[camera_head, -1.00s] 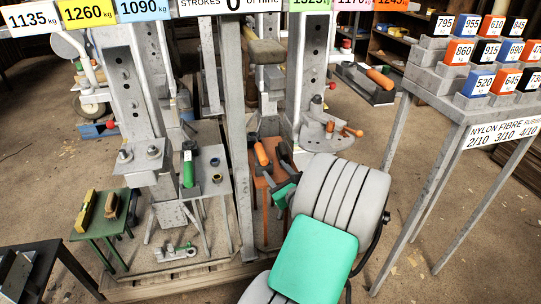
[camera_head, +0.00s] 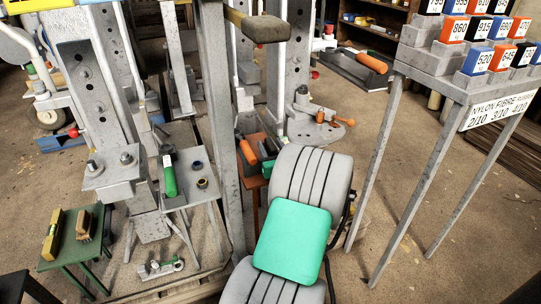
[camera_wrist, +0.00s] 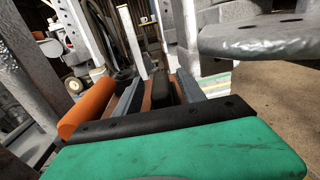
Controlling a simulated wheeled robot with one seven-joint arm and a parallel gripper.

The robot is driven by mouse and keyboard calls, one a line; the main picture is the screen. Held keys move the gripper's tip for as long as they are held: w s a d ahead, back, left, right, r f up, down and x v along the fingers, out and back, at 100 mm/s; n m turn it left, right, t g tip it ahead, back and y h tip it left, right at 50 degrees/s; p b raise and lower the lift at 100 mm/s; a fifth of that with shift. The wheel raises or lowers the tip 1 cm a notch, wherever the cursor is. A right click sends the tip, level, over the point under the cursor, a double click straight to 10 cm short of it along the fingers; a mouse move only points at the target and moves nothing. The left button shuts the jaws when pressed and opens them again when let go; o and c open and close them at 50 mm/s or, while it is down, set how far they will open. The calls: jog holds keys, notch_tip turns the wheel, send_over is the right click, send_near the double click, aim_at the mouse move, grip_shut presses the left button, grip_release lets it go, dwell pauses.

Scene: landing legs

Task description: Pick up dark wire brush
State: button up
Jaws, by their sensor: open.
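The dark wire brush (camera_wrist: 162,91) appears as a dark block lying on a red-brown stand in the wrist view. My gripper (camera_wrist: 159,78) is open, with one grey finger to each side of the block and a gap beside it. Whether the fingers reach down to its level I cannot tell. In the head view my gripper (camera_head: 264,148) is over the red-brown stand (camera_head: 254,182), beyond my grey and green arm, and the brush is hard to make out there.
An orange handle (camera_wrist: 88,108) lies close left of my gripper. A grey upright post (camera_head: 220,130) stands left of the stand. A round grey plate (camera_wrist: 262,36) is near on the right. A lighter brush (camera_head: 84,224) lies on a green stool (camera_head: 70,246).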

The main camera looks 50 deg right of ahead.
jog(key=shift+w+d, duration=0.15)
grip_shut()
dwell(0.4)
